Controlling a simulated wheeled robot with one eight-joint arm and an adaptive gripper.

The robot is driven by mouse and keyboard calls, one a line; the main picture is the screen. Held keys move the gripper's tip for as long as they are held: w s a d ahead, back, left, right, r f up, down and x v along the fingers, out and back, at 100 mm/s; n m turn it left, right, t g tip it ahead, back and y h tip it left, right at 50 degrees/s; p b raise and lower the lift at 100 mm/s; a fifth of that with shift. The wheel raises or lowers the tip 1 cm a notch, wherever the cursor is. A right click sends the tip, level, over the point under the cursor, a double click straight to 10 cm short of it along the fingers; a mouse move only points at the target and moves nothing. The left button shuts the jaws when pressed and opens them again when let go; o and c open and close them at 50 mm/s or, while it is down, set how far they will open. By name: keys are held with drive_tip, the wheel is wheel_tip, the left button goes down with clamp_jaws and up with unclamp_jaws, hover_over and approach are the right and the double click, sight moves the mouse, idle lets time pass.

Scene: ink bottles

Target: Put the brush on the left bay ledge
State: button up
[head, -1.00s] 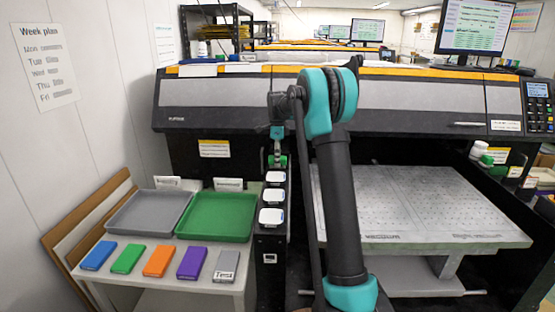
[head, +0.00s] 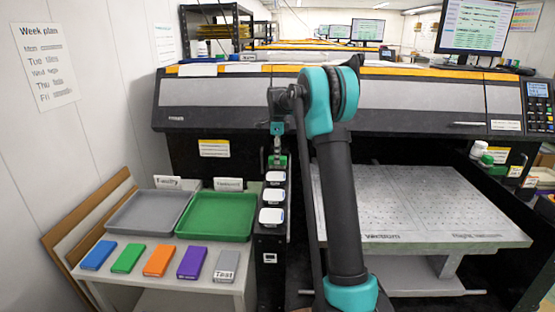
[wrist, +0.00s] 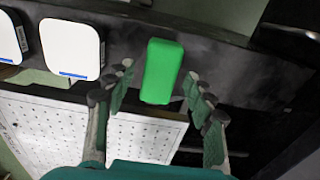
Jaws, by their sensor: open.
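My gripper (head: 277,156) is over the far end of a narrow black ledge (head: 270,240) on the left side of the printer. In the wrist view my gripper (wrist: 158,78) is open, with one finger on each side of a green block-shaped item (wrist: 162,70). The item lies on or just above the dark surface, with gaps between it and the fingers. I cannot tell whether it is the brush. No bristles show. Several white-topped bottles (head: 272,217) stand in a row along the ledge.
A grey tray (head: 147,228) and a green tray (head: 216,234) rest on a side table with several coloured boxes (head: 158,260) in front. The perforated printer bed (head: 420,205) is bare. Small bottles (head: 479,149) stand at the right bay.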

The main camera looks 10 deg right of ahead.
wheel_tip(320, 180, up, 10)
drive_tip(key=shift+r, duration=0.25)
idle(0.3)
